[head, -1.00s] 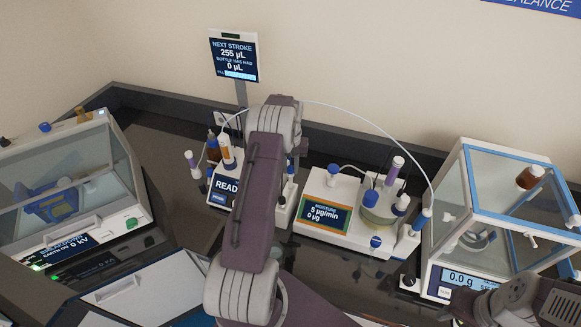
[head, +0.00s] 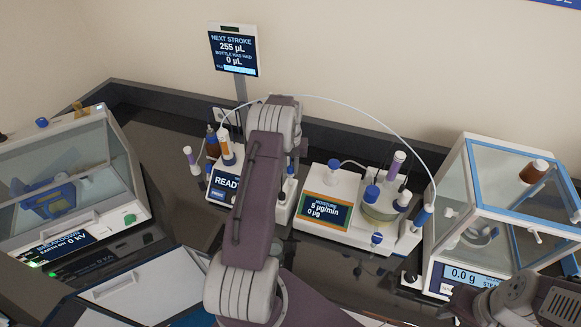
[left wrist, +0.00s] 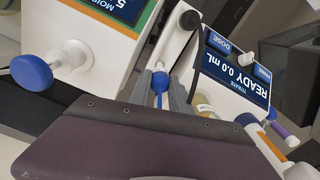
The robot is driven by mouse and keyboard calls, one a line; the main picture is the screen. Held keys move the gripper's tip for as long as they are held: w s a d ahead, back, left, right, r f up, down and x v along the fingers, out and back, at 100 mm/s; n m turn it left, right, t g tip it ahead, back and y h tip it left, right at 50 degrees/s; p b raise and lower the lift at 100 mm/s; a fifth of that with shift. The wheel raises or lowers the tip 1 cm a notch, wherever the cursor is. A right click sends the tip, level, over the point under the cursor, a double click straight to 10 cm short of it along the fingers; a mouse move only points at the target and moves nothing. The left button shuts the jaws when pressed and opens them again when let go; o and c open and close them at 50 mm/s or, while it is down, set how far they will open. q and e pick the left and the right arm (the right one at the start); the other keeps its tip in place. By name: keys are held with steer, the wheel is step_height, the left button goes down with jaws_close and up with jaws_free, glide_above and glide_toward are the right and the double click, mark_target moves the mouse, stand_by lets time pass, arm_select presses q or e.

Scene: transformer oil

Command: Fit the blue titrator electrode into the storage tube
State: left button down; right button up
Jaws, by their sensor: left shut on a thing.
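In the left wrist view my left gripper (left wrist: 162,92) is shut on the slim blue titrator electrode (left wrist: 159,83). A small pale piece shows at the far end of the electrode; I cannot tell whether it belongs to the electrode or to the storage tube. In the head view the gripper is mostly hidden behind my own arm, at the right side of the titrator (head: 226,186) with the READY screen. I cannot pick out the storage tube for certain, or tell whether the electrode touches it. My right arm is at the lower right; its jaws do not show clearly.
The moisture meter (head: 325,208) stands just right of the gripper, with a capped vessel (head: 380,212). A thin white hose arches over the bench. The balance (head: 462,279) is at the right, the breakdown tester (head: 125,215) at the left. A tall display (head: 233,52) stands behind.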

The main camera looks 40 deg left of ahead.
mark_target(291, 173)
arm_select(q)
steer(key=shift+f+b, duration=1.35)
steer(key=shift+f, duration=0.7)
steer(key=c, duration=1.1)
jaws_free()
steer(key=shift+r, duration=0.3)
step_height(291, 173, up, 8)
steer(key=b, duration=0.3)
steer(key=shift+r, duration=0.3)
